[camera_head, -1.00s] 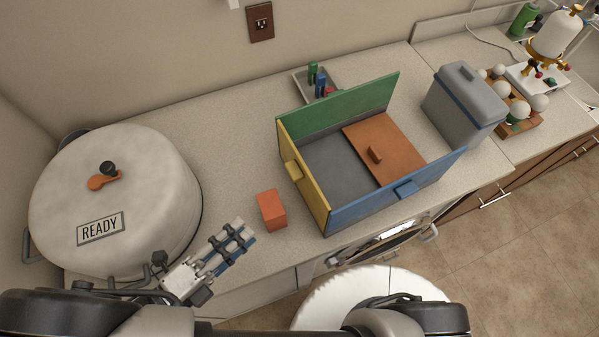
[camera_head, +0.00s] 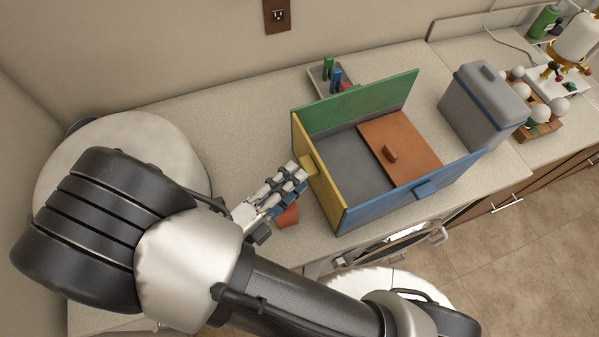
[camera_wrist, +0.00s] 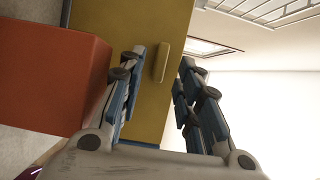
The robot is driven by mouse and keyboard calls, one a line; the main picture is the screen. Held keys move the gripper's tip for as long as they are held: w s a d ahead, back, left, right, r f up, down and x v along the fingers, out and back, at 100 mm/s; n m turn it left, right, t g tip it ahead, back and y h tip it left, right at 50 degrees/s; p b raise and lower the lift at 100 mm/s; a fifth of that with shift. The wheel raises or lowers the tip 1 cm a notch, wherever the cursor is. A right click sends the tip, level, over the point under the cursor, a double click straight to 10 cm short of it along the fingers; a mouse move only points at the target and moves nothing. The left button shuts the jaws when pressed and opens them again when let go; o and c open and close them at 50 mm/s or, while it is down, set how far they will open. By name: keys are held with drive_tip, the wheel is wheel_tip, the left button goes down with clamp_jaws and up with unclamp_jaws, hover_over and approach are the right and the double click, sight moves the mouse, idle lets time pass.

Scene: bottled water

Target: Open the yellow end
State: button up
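The box on the counter has a yellow end (camera_head: 322,190) on its left side, which stands upright and shut against the blue side (camera_head: 400,195) and green side (camera_head: 360,103). The yellow end carries a small yellow handle (camera_head: 308,166). In the wrist view the handle (camera_wrist: 163,62) appears between my fingers, on the yellow panel (camera_wrist: 120,25). My gripper (camera_head: 296,178) is at the left of the yellow end, its fingertips close to the handle. In the wrist view my gripper (camera_wrist: 160,70) is open, fingers apart on both sides of the handle; contact cannot be told.
An orange-red block (camera_head: 288,217) sits beside my gripper, partly hidden by it; it fills the left of the wrist view (camera_wrist: 50,80). A brown lid panel (camera_head: 402,150) with a knob lies in the box. A grey bin (camera_head: 482,108) stands to the right.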

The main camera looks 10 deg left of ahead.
drive_tip(key=shift+x, duration=1.45)
drive_tip(key=shift+c, duration=0.2)
clamp_jaws()
